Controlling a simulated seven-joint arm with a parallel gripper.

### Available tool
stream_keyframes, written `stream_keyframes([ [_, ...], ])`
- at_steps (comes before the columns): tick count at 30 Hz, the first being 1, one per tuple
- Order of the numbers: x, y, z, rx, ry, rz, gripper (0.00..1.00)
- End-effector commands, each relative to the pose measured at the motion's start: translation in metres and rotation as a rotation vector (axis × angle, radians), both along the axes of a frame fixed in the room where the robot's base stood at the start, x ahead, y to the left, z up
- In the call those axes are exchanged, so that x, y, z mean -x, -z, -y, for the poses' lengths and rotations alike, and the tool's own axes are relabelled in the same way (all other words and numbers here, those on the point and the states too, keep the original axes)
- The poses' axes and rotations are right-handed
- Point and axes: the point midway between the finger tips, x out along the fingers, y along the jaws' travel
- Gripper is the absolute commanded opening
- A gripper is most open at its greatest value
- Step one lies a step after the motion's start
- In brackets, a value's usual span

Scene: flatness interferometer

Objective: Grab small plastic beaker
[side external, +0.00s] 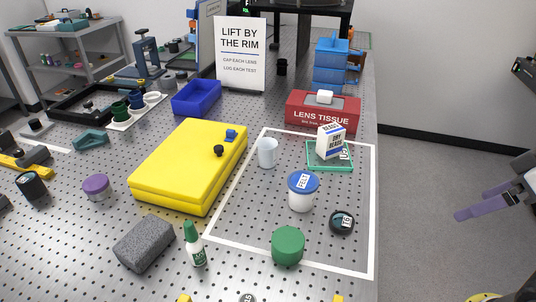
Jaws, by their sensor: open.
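A small whitish, translucent plastic beaker (267,153) stands upright on the perforated table, just inside the left line of a white taped outline (374,200). It is to the right of a yellow case and apart from it. My gripper (466,212) shows at the right edge, out past the table's right side, with purple fingers pointing left. It is open, far from the beaker, and nothing shows between its fingers. The rest of the gripper is cut off by the frame.
Near the beaker are the yellow case (180,165), a blue-lidded jar (302,192), a green teal-edged tray (318,163) bearing a small box (330,140), and a red lens tissue box (320,112). A green cylinder (288,246) and dark lens cap (342,222) lie nearer.

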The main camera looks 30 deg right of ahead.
Motion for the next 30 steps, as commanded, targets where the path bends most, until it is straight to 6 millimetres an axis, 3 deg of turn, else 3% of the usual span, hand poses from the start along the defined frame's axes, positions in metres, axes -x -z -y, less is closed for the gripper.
stream_keyframes([
  [21, -0.005, -0.003, 0.000, -0.002, 0.004, 0.024, 0.96],
  [23, -0.014, -0.008, 0.001, -0.002, 0.008, 0.071, 0.96],
  [26, -0.042, -0.033, 0.002, 0.003, 0.013, 0.223, 0.96],
  [30, -0.104, -0.073, 0.002, 0.011, 0.005, 0.443, 0.96],
])
